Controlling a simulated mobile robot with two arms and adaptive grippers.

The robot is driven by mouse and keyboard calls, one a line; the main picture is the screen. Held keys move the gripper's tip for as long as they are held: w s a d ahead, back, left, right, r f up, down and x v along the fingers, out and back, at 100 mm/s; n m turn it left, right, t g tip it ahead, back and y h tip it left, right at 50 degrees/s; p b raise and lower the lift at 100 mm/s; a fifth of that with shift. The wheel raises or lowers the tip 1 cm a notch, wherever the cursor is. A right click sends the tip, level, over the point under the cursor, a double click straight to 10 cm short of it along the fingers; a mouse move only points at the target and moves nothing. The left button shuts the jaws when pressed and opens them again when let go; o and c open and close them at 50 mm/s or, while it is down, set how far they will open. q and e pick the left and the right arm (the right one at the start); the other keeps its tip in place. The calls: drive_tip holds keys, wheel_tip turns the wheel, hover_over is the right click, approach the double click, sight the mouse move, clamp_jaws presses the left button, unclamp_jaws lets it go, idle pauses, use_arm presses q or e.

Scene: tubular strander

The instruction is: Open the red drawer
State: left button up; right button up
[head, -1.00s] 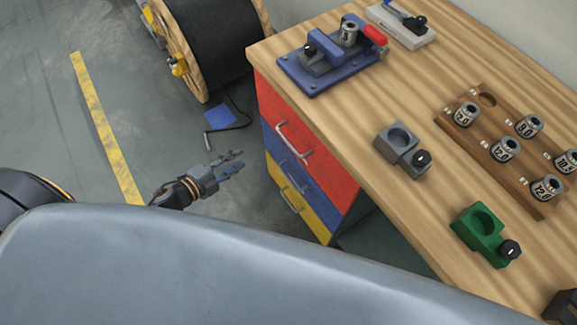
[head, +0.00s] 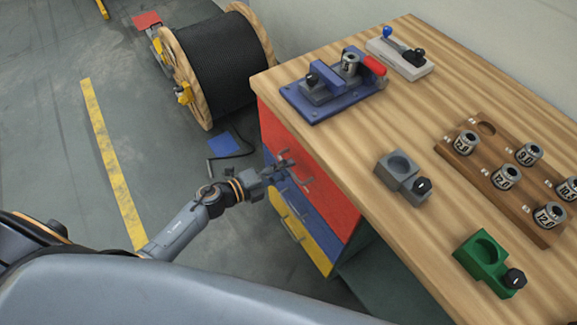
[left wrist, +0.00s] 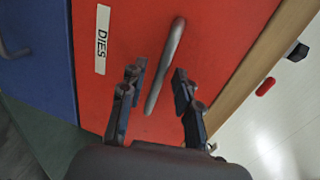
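The red drawer (head: 327,179) is the top one of three in the front of the wooden bench and looks shut. In the left wrist view its red front (left wrist: 222,40) bears a white label reading DIES (left wrist: 102,38) and a bar handle (left wrist: 165,65). My left gripper (head: 292,174) is at the drawer front, and its fingers hide most of the handle in the head view. In the left wrist view the left gripper (left wrist: 158,85) is open, with the handle between its two fingers and a gap on both sides. My right gripper is not in view.
Below are a blue drawer (head: 312,222) and a yellow drawer (head: 305,240). On the bench top (head: 345,135) stand a blue fixture (head: 325,95), a grey holder (head: 397,180), a green holder (head: 482,258) and a wooden die rack (head: 470,160). A cable reel (head: 225,60) stands behind the arm.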

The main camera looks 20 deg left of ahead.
use_arm(q)
drive_tip(key=shift+x, duration=0.85)
clamp_jaws()
drive_tip(key=shift+s, duration=0.1)
